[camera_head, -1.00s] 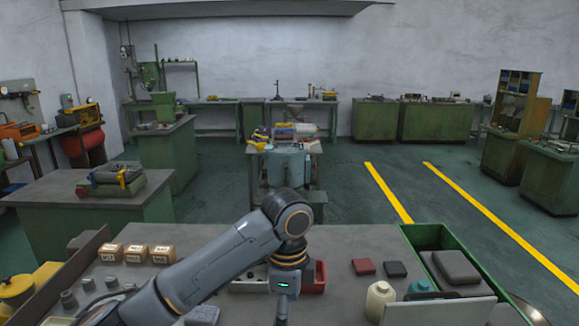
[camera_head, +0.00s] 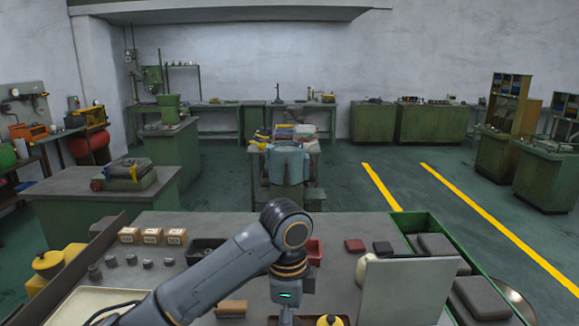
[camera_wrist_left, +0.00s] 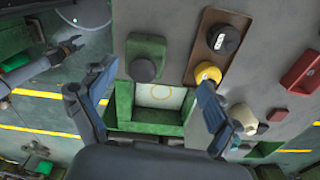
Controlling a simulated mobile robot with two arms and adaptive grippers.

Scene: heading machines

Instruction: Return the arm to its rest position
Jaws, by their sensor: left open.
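My left arm (camera_head: 230,265) enters the head view from the lower left, bends at a raised elbow and drops to a wrist (camera_head: 287,295) over the bench. Its gripper is below the head view. In the left wrist view my left gripper (camera_wrist_left: 150,105) is open, its two fingers wide apart with nothing between the tips. Beyond them is a green box (camera_wrist_left: 122,105) with a pale ringed panel (camera_wrist_left: 160,96). An arm with a dark gripper (camera_wrist_left: 68,50), apparently my right one, shows at the upper left; its jaw state is unclear.
The bench (camera_head: 345,222) holds labelled boxes (camera_head: 151,236), a grey panel (camera_head: 408,292) and a green tray (camera_head: 407,222). A yellow knob (camera_wrist_left: 208,72), a black knob (camera_wrist_left: 224,40) and a red part (camera_wrist_left: 300,70) are near the gripper. Open floor (camera_head: 350,190) lies behind the bench.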

